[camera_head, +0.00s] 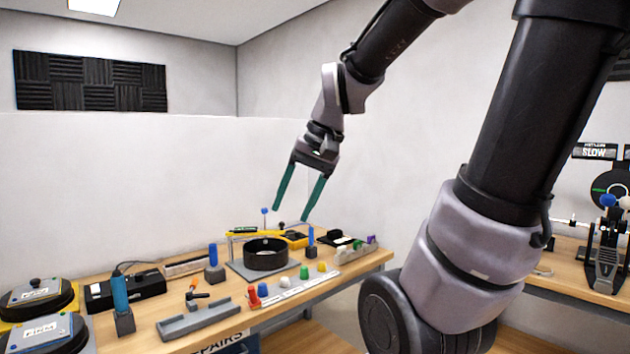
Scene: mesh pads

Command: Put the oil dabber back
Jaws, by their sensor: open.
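My gripper (291,213) is open and empty. Its two green fingers point down, above the back of the workbench (150,335). I cannot tell for certain which thing is the oil dabber. An orange-tipped tool (192,288) stands by the grey tray (197,318). A rack (290,290) at the front edge holds several coloured knobs. All are apart from my gripper.
A black ring (266,258) sits on a grey plate, with a yellow-handled tool (255,232) behind it. A black box (130,290) and two dark pads (38,295) occupy the left. Another bench with a pedal (605,265) is at the right. Space above the bench is free.

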